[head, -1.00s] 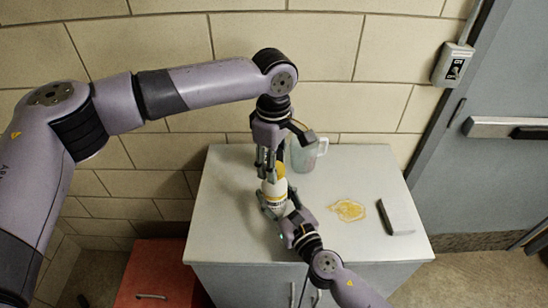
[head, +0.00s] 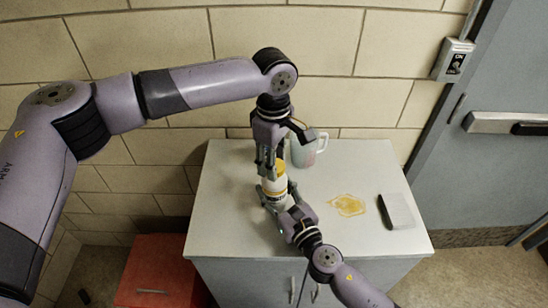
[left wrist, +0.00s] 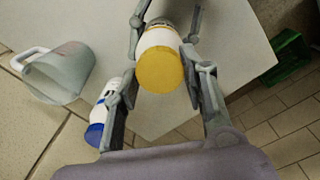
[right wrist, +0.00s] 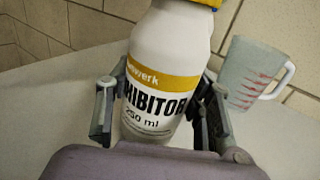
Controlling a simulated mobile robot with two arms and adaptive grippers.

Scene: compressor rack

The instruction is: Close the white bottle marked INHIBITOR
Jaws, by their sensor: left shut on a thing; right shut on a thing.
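The white INHIBITOR bottle (right wrist: 165,75) with a yellow label band stands upright on the grey cabinet top; it also shows in the head view (head: 275,190). Its yellow cap (left wrist: 160,68) sits at the bottle's mouth; whether it is tight cannot be told. My left gripper (left wrist: 163,45) comes down from above, its fingers shut on the cap from both sides; in the head view (head: 268,172) they partly hide it. My right gripper (right wrist: 160,110) is shut on the bottle's body from the front, low on the label.
A white bottle with a blue cap (left wrist: 96,132) stands beside the left gripper's finger. A clear jug (head: 310,150) stands behind, near the wall. The cabinet top's front right is clear.

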